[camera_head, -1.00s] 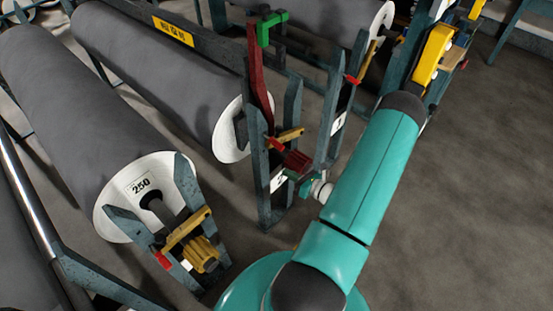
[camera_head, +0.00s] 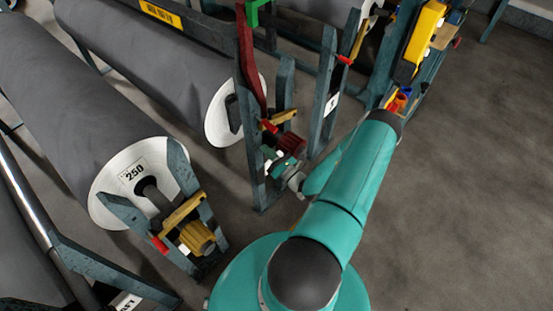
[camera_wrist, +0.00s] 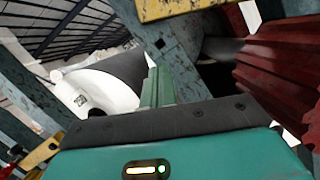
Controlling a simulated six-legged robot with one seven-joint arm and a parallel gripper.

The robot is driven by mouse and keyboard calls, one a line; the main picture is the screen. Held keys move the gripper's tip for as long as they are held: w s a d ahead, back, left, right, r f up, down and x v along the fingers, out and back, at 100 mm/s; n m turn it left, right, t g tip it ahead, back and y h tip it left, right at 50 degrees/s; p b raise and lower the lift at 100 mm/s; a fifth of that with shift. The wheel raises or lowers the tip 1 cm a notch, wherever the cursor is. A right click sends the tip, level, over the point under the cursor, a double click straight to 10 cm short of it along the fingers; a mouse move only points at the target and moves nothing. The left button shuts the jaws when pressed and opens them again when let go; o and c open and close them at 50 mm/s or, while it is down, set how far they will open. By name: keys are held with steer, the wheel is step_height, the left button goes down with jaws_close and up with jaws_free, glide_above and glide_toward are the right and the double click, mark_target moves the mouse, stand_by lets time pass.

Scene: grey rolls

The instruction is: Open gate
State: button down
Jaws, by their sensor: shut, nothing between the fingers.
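The middle stand has a yellow gate bar (camera_head: 279,118) with a red end (camera_head: 267,127), above a dark red ribbed part (camera_head: 290,144). My gripper (camera_head: 277,164) is at this stand, just below the bar and beside the ribbed part, partly hidden by its uprights. In the wrist view, my shut green fingers (camera_wrist: 157,86) point up, with nothing between them. A yellow piece (camera_wrist: 180,8) crosses the top there, and the red ribbed part (camera_wrist: 280,85) fills the right. I cannot tell whether my gripper touches the stand.
A grey roll marked 250 (camera_head: 85,130) lies at left, its stand holding another yellow bar (camera_head: 184,215). A second grey roll (camera_head: 155,65) ends at the middle stand. A further stand (camera_head: 322,95) is close behind my gripper. The floor (camera_head: 470,190) at right is clear.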

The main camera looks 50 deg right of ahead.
steer(key=shift+x, duration=1.05)
steer(key=r, duration=0.1)
steer(key=d+r, duration=0.1)
steer(key=shift+s+d+r, duration=0.1)
steer(key=shift+s+r, duration=0.05)
steer(key=shift+r, duration=0.15)
steer(key=shift+d+r, duration=0.2)
steer(key=shift+r, duration=0.35)
